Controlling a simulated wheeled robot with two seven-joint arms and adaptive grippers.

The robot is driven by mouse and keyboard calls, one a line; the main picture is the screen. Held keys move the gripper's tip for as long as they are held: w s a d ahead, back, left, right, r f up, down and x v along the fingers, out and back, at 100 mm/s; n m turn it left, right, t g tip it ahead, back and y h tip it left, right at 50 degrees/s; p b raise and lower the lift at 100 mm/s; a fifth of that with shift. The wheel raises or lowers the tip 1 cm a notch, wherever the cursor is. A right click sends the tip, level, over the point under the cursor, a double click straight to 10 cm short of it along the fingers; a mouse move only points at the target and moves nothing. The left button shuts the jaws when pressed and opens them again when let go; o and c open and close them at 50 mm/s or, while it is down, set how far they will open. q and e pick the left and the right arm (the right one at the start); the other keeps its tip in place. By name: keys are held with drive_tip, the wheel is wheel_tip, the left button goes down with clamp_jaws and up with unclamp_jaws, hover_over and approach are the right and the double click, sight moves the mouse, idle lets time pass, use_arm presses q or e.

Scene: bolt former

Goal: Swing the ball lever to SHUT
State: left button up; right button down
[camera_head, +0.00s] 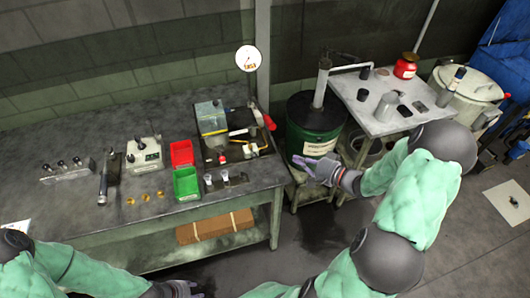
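A small machine (211,118) with a grey-green housing stands on the workbench, with a red handle (269,122) at its right side. A small red part (222,158) shows near its front. No ball lever or SHUT marking can be clearly made out at this size. My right gripper (303,164) is in front of the dark green drum (316,125), right of the bench; its purple fingers look spread, with nothing seen between them. Whether it touches the drum cannot be told. My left gripper (186,290) is at the bottom edge, below the bench, partly cut off.
A red bin (182,152) and a green bin (186,183) stand on the bench. A round gauge (248,58) hangs behind it. A side table (372,121) holds a red can (406,66) and dark cylinders. A cardboard box (215,226) lies under the bench.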

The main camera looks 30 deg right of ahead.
drive_tip(key=b, duration=0.3)
approach(252, 151)
wheel_tip(252, 151, up, 2)
drive_tip(key=w+d, duration=0.1)
drive_tip(key=d, duration=0.1)
drive_tip(key=shift+w+a+f+b, duration=0.2)
drive_tip(key=shift+w+a+b, duration=0.2)
drive_tip(key=shift+a, duration=0.15)
drive_tip(key=shift+w+a+f+b, duration=0.15)
drive_tip(key=shift+w+a+b, duration=0.15)
drive_tip(key=shift+w+a, duration=0.2)
drive_tip(key=shift+w+a+f, duration=0.1)
drive_tip(key=shift+w+a, duration=0.05)
drive_tip(key=shift+a, duration=0.3)
